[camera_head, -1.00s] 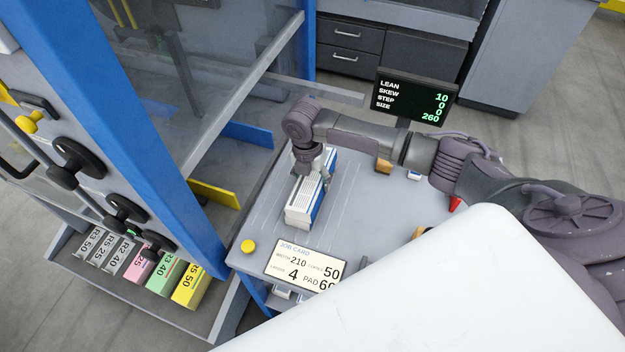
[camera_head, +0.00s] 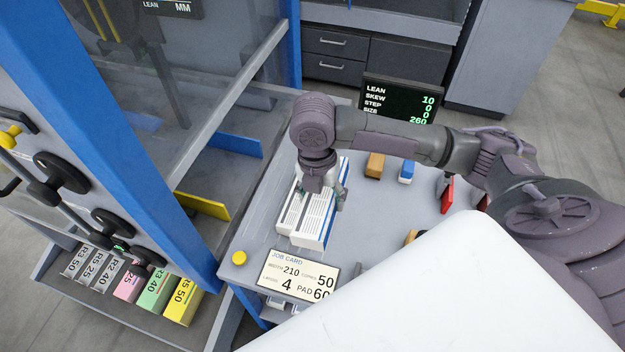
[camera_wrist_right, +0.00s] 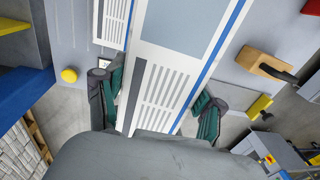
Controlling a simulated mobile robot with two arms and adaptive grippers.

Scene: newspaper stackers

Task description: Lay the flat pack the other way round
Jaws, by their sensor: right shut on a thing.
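My right gripper (camera_head: 328,190) points down over the grey worktop in the head view. It is shut on a white flat pack (camera_head: 315,228) with printed lines and a blue edge. In the right wrist view its green-padded fingers (camera_wrist_right: 158,108) are on both long sides of this pack (camera_wrist_right: 185,35), which fills the middle and looks raised towards the camera. A second, similar pack (camera_head: 289,214) lies on the worktop just left of it, and it also shows at the top left of the wrist view (camera_wrist_right: 115,22). My left gripper is not in view.
A job card (camera_head: 297,276) and a yellow button (camera_head: 239,258) are at the worktop's front. A dark display (camera_head: 400,100) stands behind. A wooden block (camera_head: 375,165), a blue-and-white item (camera_head: 407,171) and a red item (camera_head: 447,195) stand right. A blue post (camera_head: 150,160) rises left.

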